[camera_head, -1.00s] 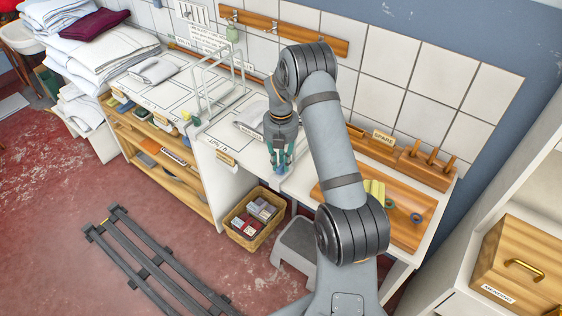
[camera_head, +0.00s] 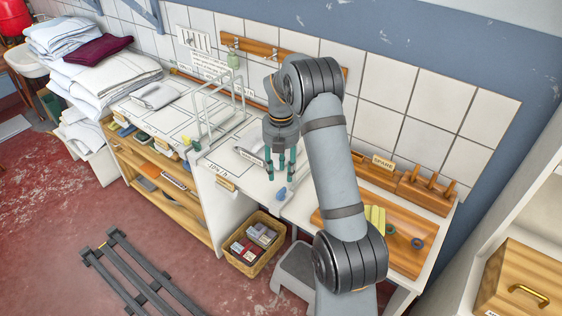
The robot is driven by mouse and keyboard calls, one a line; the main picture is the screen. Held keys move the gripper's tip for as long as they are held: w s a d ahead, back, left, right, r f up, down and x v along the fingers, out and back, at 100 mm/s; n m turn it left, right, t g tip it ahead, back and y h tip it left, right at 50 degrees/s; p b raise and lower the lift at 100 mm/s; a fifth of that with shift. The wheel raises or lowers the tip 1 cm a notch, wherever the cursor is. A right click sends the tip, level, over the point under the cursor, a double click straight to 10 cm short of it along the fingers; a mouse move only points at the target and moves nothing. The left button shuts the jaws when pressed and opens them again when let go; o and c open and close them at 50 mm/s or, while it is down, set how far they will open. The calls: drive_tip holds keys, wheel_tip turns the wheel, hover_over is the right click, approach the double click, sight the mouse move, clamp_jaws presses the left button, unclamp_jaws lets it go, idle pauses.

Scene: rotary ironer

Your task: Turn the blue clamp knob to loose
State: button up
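The blue clamp knob (camera_head: 281,193) sits at the front edge of the white work surface (camera_head: 262,192), at the middle of the head view. It is small here, and I cannot tell its turn position or read any marking for loose. My gripper (camera_head: 281,177) points down just above and behind the knob in the picture. Its teal fingers are spread apart with nothing between them. The fingertips look clear of the knob.
A white wire frame (camera_head: 243,88) stands left of my gripper. A wooden tray (camera_head: 405,262) with yellow pieces and rings lies to the right, partly behind my arm. A basket of boxes (camera_head: 277,241) and a grey step stool (camera_head: 291,271) are on the floor below.

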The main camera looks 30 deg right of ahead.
wheel_tip(320, 180, up, 4)
hover_over(281, 194)
drive_tip(key=w, duration=0.2)
drive_tip(key=shift+s+d+r, duration=0.1)
drive_tip(key=shift+s+d, duration=0.05)
drive_tip(key=shift+d, duration=0.3)
wheel_tip(281, 194, down, 12)
drive_tip(key=shift+f, duration=0.1)
idle(0.3)
